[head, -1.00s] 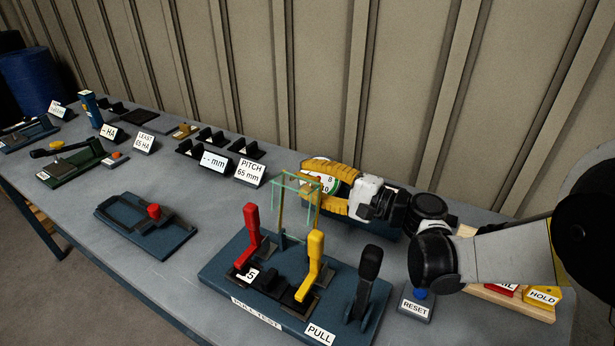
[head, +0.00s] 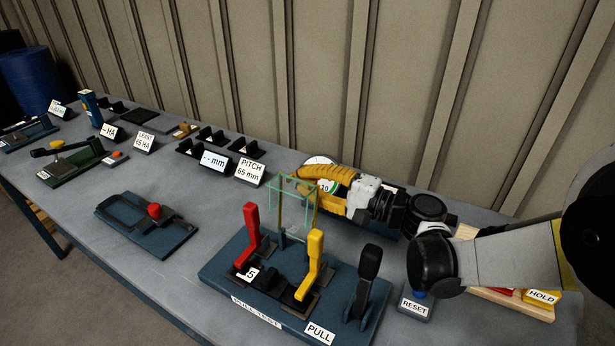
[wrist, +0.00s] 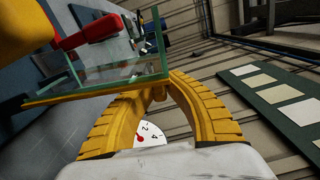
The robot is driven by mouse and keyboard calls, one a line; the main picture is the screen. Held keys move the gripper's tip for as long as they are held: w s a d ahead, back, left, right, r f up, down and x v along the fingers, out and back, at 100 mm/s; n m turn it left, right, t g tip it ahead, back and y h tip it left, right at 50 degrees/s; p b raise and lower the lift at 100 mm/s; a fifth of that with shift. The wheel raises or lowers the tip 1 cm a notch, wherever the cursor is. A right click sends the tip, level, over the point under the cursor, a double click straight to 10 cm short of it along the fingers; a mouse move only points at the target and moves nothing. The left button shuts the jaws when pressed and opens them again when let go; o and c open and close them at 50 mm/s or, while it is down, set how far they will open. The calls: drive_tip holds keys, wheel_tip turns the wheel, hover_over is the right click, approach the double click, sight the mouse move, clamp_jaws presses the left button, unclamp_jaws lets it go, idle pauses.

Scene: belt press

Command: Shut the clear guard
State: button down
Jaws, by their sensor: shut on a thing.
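The clear guard (head: 293,190) is a glass-like panel with greenish edges, raised behind the red lever (head: 252,232) and the yellow lever (head: 314,262) of the blue pull test base (head: 222,272). It also shows in the wrist view (wrist: 125,70), with a yellow strip (wrist: 100,92) along its lower edge. My gripper (head: 300,178) has yellow ribbed fingers, seen large in the wrist view (wrist: 160,92). They are shut at the guard's yellow edge, on the far side of the levers. The exact contact is small and partly hidden.
A black lever (head: 366,275) stands by the PULL label (head: 320,333). A RESET block (head: 415,305) is to its right, under my arm. A round dial (wrist: 152,134) lies behind my fingers. A blue fixture with a red knob (head: 153,211) stands left; the table between is bare.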

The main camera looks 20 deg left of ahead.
sight(292, 186)
drive_tip(key=s+n, duration=0.1)
drive_tip(key=s+r+n, duration=0.1)
drive_tip(key=s, duration=0.1)
drive_tip(key=shift+s+a+n, duration=0.2)
drive_tip(key=shift+s+n, duration=0.05)
drive_tip(key=shift+n, duration=0.15)
drive_tip(key=shift+s+n, duration=0.6)
drive_tip(key=shift+s, duration=0.15)
drive_tip(key=shift+s+a+f, duration=0.1)
drive_tip(key=shift+s+a, duration=0.05)
drive_tip(key=shift+s, duration=0.7)
drive_tip(key=c, duration=1.4)
unclamp_jaws()
